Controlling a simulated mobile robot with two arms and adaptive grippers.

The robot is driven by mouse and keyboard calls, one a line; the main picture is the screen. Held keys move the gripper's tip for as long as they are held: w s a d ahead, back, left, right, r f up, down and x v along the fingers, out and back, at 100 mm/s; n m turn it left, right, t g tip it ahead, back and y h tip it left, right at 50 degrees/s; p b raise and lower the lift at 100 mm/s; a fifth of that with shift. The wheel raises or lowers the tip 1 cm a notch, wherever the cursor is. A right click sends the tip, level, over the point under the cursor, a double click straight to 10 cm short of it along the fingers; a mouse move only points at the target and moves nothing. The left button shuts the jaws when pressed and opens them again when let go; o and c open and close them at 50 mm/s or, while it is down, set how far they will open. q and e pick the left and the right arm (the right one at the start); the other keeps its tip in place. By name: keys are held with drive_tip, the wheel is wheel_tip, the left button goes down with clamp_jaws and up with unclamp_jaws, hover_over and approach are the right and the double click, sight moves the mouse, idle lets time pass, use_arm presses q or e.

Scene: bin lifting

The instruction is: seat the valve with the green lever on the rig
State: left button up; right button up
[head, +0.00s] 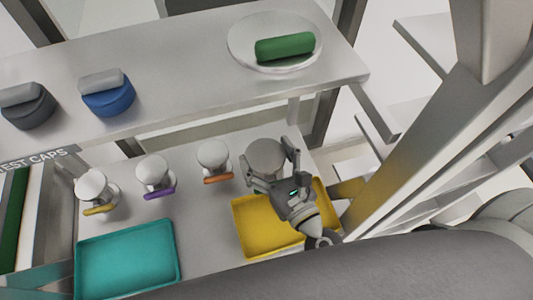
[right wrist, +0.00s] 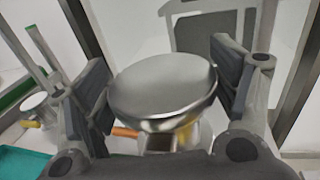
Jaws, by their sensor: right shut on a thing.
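My right gripper (head: 270,172) is at the right of the lower surface, above the back edge of the yellow tray. It is shut on a valve with a round grey metal top (head: 266,154). In the right wrist view the same valve (right wrist: 165,88) sits between the two fingers, disc upward and slightly tilted. Its lever is hidden, so I cannot tell its colour. Three other white-topped valves stand in a row to the left, with an orange lever (head: 218,179), a purple lever (head: 160,193) and a yellow lever (head: 98,210). I cannot pick out the rig. My left gripper is not in view.
A yellow tray (head: 254,240) lies under my right gripper and a teal tray (head: 126,260) lies front left. The upper shelf (head: 190,75) holds a black cap (head: 28,107), a blue cap (head: 109,98) and a white plate (head: 240,45) with a green cylinder (head: 285,47). A post rises at right.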

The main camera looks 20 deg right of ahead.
drive_tip(key=shift+r+p, duration=1.9)
drive_tip(key=shift+r, duration=0.35)
drive_tip(key=shift+r+p, duration=0.45)
drive_tip(key=shift+r, duration=0.35)
